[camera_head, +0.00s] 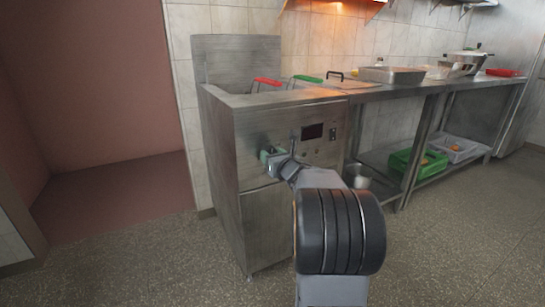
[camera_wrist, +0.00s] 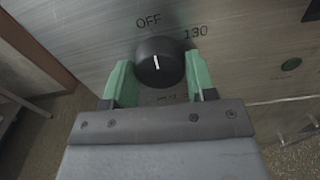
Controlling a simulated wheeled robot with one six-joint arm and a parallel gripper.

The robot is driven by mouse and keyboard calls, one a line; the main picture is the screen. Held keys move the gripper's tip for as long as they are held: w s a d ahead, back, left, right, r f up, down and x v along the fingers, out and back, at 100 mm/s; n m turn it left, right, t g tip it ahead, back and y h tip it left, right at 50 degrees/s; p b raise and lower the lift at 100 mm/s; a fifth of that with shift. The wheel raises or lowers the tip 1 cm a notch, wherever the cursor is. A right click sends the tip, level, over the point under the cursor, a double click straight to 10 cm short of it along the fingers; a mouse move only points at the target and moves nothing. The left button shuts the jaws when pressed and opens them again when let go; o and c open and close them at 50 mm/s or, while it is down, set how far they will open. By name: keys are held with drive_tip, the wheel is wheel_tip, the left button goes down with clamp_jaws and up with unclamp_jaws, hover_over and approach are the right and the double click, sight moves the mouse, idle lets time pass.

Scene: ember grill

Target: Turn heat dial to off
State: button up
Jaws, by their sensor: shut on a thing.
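The heat dial (camera_wrist: 160,62) is a round black knob with a white pointer line on a brushed steel panel. "OFF" is printed above it and slightly left, and "130" to its upper right; lettering below is partly hidden. The white line runs nearly upright, tilted slightly left at its top. My gripper (camera_wrist: 158,80) has its green fingers on both sides of the dial, shut on it. In the head view my gripper (camera_head: 272,155) is at the front panel of the steel fryer (camera_head: 245,135), and the dial is hidden there.
The fryer holds baskets with a red handle (camera_head: 267,81) and a green handle (camera_head: 307,78). A dark display (camera_head: 312,132) is on its front panel. A steel counter (camera_head: 425,86) with trays extends right, with a green crate (camera_head: 403,163) on its lower shelf. The floor in front is clear.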

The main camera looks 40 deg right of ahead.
drive_tip(key=shift+n, duration=0.4)
drive_tip(key=o, duration=0.9)
drive_tip(key=shift+s+a+p, duration=0.3)
drive_tip(key=shift+s+p, duration=0.15)
drive_tip(key=shift+s, duration=1.8)
drive_tip(key=shift+s+a+p, duration=0.35)
drive_tip(key=shift+s+p, duration=0.05)
drive_tip(key=shift+s, duration=1.9)
drive_tip(key=shift+s+a+p, duration=0.3)
drive_tip(key=shift+s+p, duration=0.15)
drive_tip(key=shift+s, duration=1.8)
